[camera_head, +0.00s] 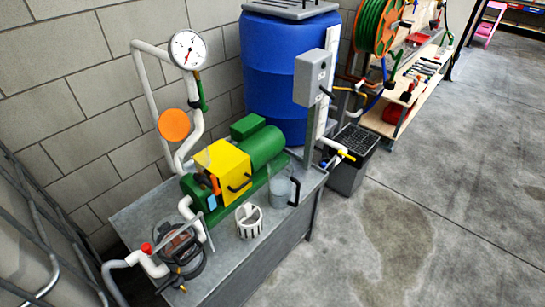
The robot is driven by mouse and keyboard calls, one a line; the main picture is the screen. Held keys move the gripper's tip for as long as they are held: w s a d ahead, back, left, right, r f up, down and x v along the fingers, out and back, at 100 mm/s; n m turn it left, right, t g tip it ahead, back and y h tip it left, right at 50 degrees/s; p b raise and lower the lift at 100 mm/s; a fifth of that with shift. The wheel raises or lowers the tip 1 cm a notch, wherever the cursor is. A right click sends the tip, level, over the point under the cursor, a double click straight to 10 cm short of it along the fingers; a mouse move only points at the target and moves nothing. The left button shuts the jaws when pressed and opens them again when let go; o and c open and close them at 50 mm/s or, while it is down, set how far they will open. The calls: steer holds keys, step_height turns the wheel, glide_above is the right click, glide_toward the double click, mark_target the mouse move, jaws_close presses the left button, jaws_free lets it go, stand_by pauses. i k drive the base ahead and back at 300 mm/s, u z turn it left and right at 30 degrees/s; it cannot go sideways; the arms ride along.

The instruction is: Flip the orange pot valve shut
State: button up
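I cannot tell for sure which part is the orange pot valve. A dark round pot (182,252) with white pipes sits at the near end of the grey bench. A small red knob (146,248) is on the white pipe left of it. Small dark fittings with a yellowish tip (182,289) show at the pot's lower front, too small to read their position. A small orange part (215,185) is on the green pump beside the yellow guard. A large orange disc (173,124) is on the upright pipe. My gripper is not in view.
The grey bench (226,281) also holds a green motor (262,147), a white basket (249,220) and a clear jug (281,190). A gauge (187,49) stands above. Metal rails (38,228) are at left. The concrete floor (420,220) at right is clear.

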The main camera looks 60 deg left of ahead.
mark_target(216, 190)
steer(key=z, duration=0.2)
steer(key=i, duration=0.5)
steer(key=u, duration=3.3)
steer(key=i, duration=1)
steer(key=z, duration=0.15)
steer(key=k, duration=0.9)
steer(key=u, duration=0.05)
